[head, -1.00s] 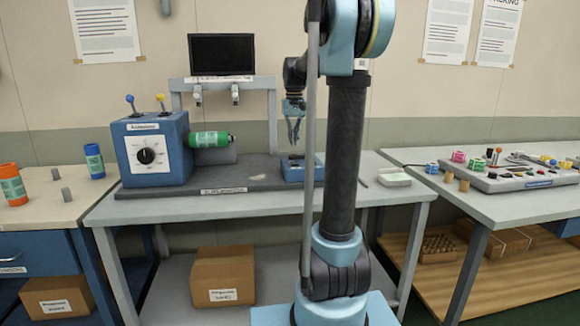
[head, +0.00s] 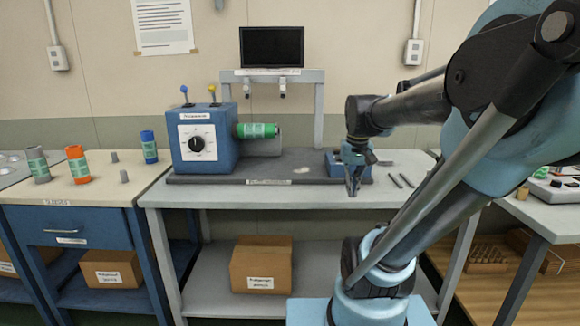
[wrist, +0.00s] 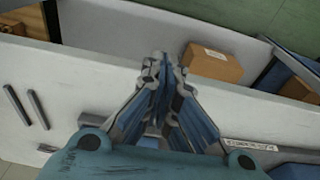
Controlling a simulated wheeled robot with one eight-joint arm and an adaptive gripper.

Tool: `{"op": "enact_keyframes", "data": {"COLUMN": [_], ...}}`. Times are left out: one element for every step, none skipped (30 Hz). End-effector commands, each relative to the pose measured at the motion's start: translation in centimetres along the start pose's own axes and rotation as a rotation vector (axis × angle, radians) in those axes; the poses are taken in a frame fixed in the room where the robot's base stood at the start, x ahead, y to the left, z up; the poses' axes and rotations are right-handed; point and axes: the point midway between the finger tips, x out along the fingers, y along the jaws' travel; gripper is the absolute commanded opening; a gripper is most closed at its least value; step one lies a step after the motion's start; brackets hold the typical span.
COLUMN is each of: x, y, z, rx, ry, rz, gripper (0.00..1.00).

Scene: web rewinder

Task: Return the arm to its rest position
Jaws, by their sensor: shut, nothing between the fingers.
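My gripper (head: 353,188) hangs from my arm at the right end of the web rewinder, pointing down just in front of the blue block (head: 338,165) at that end. In the wrist view my gripper (wrist: 160,62) has its fingertips together with nothing between them. The rewinder has a blue housing (head: 205,150) with a dial, two levers and a green roll (head: 256,130) on its shaft. My arm crosses the right side of the head view and hides part of the right table.
The grey bench (head: 230,198) carries two dark bars (head: 400,181) at its right. A monitor (head: 271,47) stands behind. Orange (head: 78,165), grey (head: 38,165) and blue (head: 149,147) rolls stand on the left table. A cardboard box (head: 261,265) sits on the lower shelf.

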Motion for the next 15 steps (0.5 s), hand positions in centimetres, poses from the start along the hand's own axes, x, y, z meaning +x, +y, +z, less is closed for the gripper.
{"op": "enact_keyframes", "data": {"x": [1.0, 1.6, 2.4, 2.9, 3.5, 4.4, 5.0, 5.6, 6.4, 6.9, 7.4, 8.1, 8.5, 8.9, 9.3], "y": [0.0, 0.0, 0.0, -0.1, -0.1, -0.1, -0.1, -0.1, -0.1, -0.1, -0.1, -0.1, -0.1, -0.2, -0.3], "z": [1.6, 2.4, 3.4, 4.2, 4.9, 5.9, 6.6, 7.3, 8.2, 8.7, 9.2, 9.8, 10.2, 10.6, 11.0], "rx": [-0.001, -0.001, -0.002, -0.002, -0.003, -0.003, -0.004, -0.004, -0.005, -0.005, -0.005, -0.006, -0.006, -0.006, -0.007], "ry": [0.006, 0.011, 0.017, 0.022, 0.026, 0.031, 0.035, 0.039, 0.044, 0.048, 0.052, 0.056, 0.059, 0.061, 0.064], "rz": [0.000, 0.000, 0.000, 0.001, 0.001, 0.001, 0.001, 0.001, 0.001, 0.001, 0.001, 0.001, 0.001, 0.002, 0.002], "gripper": [0.00, 0.00, 0.00, 0.00, 0.00, 0.00, 0.00, 0.00, 0.00, 0.00, 0.00, 0.00, 0.00, 0.00, 0.00]}}
